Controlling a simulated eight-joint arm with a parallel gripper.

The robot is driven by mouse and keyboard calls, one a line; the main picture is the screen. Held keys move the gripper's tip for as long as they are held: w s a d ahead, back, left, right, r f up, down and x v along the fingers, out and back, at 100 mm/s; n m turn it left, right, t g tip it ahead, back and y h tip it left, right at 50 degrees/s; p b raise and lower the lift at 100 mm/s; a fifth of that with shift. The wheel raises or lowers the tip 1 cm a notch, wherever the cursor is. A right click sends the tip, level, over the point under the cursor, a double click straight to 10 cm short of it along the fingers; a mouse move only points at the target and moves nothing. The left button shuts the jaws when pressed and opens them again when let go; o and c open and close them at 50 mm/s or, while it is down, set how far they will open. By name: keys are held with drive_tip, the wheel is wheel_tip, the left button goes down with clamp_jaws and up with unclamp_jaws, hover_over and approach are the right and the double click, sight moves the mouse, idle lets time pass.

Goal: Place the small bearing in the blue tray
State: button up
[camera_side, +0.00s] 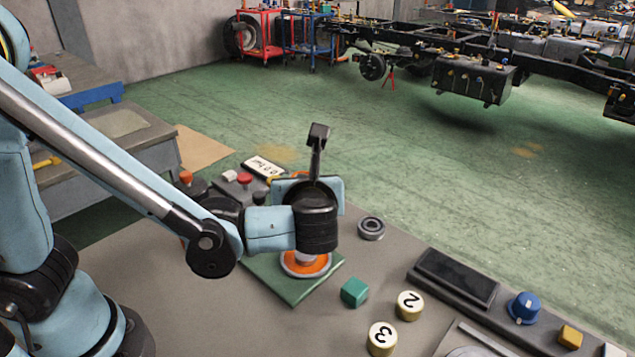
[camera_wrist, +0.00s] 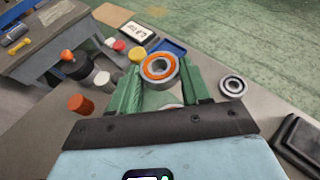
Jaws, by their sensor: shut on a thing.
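An orange-faced bearing with a steel rim (camera_wrist: 159,67) is between the green fingertips of my gripper (camera_wrist: 162,84) in the wrist view, and my gripper is shut on it. In the side view only a bit of orange shows behind my wrist. A plain grey bearing (camera_side: 371,228) lies on the table to the right of my gripper; it also shows in the wrist view (camera_wrist: 234,86). Their sizes are hard to compare. The blue tray (camera_wrist: 174,45) is just beyond the held bearing, partly covered by it. I cannot make it out in the side view.
An orange-and-white disc (camera_side: 305,264) lies on a green plate (camera_side: 290,288) below my wrist. A green cube (camera_side: 354,291), numbered discs (camera_side: 382,336) and a dark tray (camera_side: 455,275) are to the right. Buttons and a label card (camera_wrist: 124,31) stand left of the blue tray.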

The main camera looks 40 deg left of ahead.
drive_tip(key=shift+n+g+y, duration=0.5)
drive_tip(key=shift+n+g, duration=0.2)
drive_tip(key=shift+s+d+f, duration=0.5)
drive_tip(key=shift+d+f, duration=0.25)
drive_tip(key=shift+s+d+f, duration=0.5)
drive_tip(key=shift+d+f, duration=0.2)
drive_tip(key=shift+f, duration=0.1)
drive_tip(key=shift+f, duration=4.7)
drive_tip(key=o, duration=1.2)
